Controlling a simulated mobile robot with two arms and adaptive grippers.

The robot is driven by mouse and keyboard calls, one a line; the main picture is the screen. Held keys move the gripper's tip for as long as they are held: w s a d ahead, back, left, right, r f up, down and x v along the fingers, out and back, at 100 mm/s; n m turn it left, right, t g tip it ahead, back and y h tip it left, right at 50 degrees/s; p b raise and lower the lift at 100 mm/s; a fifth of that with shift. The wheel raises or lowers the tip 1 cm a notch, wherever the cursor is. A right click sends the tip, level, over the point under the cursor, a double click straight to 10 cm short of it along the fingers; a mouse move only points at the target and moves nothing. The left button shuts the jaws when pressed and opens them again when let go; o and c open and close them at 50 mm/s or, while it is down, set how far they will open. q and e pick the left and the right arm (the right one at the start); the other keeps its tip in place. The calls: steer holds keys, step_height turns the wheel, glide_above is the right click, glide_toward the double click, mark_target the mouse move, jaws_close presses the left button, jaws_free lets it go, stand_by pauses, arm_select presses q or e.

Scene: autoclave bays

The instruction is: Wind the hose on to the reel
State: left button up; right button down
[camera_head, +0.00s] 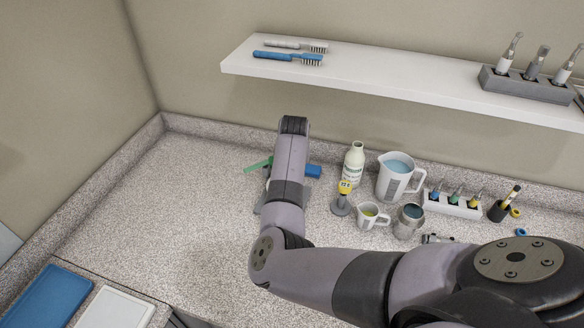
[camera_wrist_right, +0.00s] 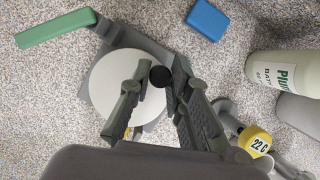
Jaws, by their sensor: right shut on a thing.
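In the right wrist view, the reel appears as a pale round disc (camera_wrist_right: 106,88) on a grey base (camera_wrist_right: 88,102), seen from above. My right gripper (camera_wrist_right: 160,82) is over the disc's right side, with its fingers closed around a small black round knob (camera_wrist_right: 160,75). A green bar (camera_wrist_right: 55,27) lies at the upper left, by a grey arm of the base. A bit of yellow shows by the disc's lower edge, mostly hidden. I cannot make out the hose. In the head view my right arm covers the reel and gripper; the green bar (camera_head: 257,165) shows beside them. My left gripper is not in view.
A blue block (camera_wrist_right: 206,20) lies just right of the reel. A labelled bottle (camera_head: 353,163), yellow-topped stand (camera_head: 343,197), jugs (camera_head: 395,177) and a tip rack (camera_head: 452,205) stand farther right. A white shelf (camera_head: 390,80) overhangs the back.

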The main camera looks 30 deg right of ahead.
steer(key=shift+w+r, duration=0.1)
steer(key=c, duration=1.5)
jaws_free()
steer(key=shift+o, duration=0.2)
step_height(320, 180, up, 10)
